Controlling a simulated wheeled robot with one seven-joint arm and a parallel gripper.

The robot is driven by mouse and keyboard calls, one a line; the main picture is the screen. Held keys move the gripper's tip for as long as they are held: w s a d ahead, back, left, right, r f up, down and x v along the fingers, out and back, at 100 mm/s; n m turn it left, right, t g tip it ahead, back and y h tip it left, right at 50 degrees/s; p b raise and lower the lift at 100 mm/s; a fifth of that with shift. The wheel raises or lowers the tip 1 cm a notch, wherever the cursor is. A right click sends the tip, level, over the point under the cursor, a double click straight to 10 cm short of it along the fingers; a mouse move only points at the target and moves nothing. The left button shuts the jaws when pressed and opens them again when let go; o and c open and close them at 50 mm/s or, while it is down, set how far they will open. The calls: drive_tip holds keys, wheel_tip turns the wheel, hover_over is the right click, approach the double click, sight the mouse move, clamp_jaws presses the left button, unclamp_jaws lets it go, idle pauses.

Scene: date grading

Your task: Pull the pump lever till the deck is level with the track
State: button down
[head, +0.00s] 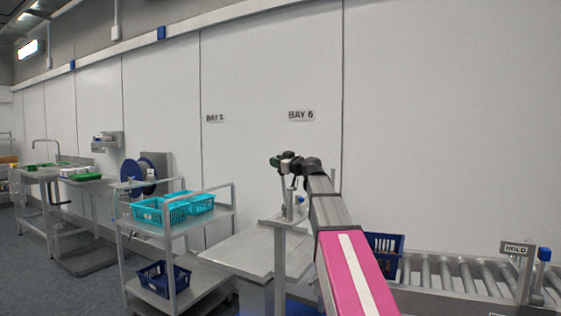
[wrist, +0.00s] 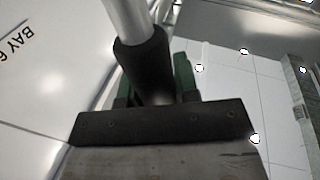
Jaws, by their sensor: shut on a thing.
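The pump lever shows in the wrist view as a metal rod with a black grip (wrist: 145,62). My gripper (wrist: 155,82) has its green fingers on either side of that grip and is shut on it. In the head view my gripper (head: 279,161) is small and high above the deck, and the lever is hard to make out there. The deck (head: 250,252) is a flat, bare light-grey plate left of my arm. The roller track (head: 462,272) runs to the right of my arm. My arm hides where deck and track meet, so I cannot tell whether they are level.
A dark blue crate (head: 388,242) stands at the track's left end, partly behind my arm. A HOLD sign (head: 516,249) stands at the track's front. A metal cart (head: 205,225) with turquoise crates (head: 160,211) and a blue crate below stands left of the deck.

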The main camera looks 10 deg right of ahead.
drive_tip(key=shift+s+a+f, duration=0.1)
drive_tip(key=shift+s+a, duration=0.1)
drive_tip(key=shift+s, duration=0.05)
drive_tip(key=shift+s+a+f+n+y, duration=0.2)
drive_tip(key=shift+s+a+f+n, duration=0.2)
drive_tip(key=shift+s+a+n, duration=0.3)
drive_tip(key=shift+s+a+f+n+y, duration=0.2)
drive_tip(key=shift+s+a+f+n, duration=0.25)
drive_tip(key=shift+s+n, duration=0.45)
drive_tip(key=shift+s, duration=0.1)
